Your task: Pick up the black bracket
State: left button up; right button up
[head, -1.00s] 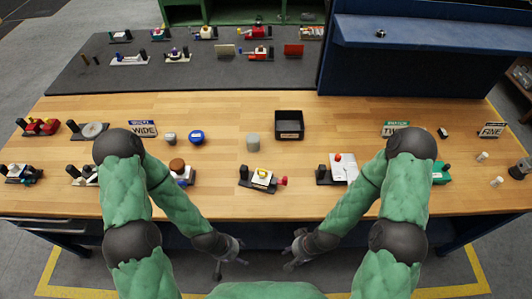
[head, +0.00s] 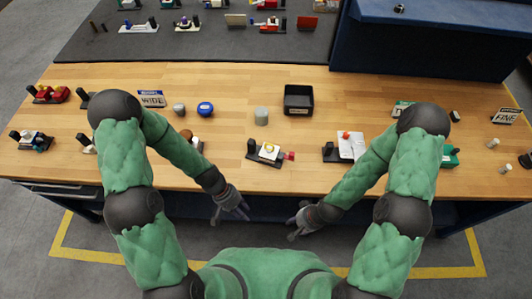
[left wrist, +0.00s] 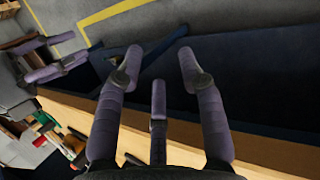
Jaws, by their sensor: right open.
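Several black L-shaped pieces, each a base with a short upright post, stand on the wooden table. One black bracket (head: 252,149) carries a white block with a yellow ring and a red-pink knob. Another black bracket (head: 329,152) to its right holds a white plate with a red knob. I cannot tell which one the task means. My left gripper (head: 240,209) is empty, in front of the table's near edge, clear of both; its fingers are spread in the left wrist view (left wrist: 160,58). My right gripper (head: 293,229) is open and empty to its right, also off the table.
An open black bin (head: 299,110) stands at the table's middle back. A grey cylinder (head: 261,117), a blue round part (head: 205,109) and a WIDE sign (head: 152,98) stand to its left. A FINE sign (head: 505,116) is far right. Dark blue shelving (head: 440,45) rises behind.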

pick_arm(q)
jog(key=w+d+r+m+g, duration=0.1)
jog(key=w+d+r+m, duration=0.1)
jog(key=w+r+m, duration=0.25)
notch_tip(320, 180, up, 18)
jog(key=m+t+y, duration=0.4)
jog(key=m+y, duration=0.1)
jog(key=m, duration=1.6)
send_over(265, 151)
notch_tip(265, 151, down, 6)
jog(key=shift+w+d+f, duration=0.1)
jog(key=shift+w+f, duration=0.25)
jog(key=shift+f, duration=1)
jog(key=shift+w+f, duration=0.15)
jog(key=shift+f, duration=1)
jog(key=shift+c, duration=0.3)
grip_shut()
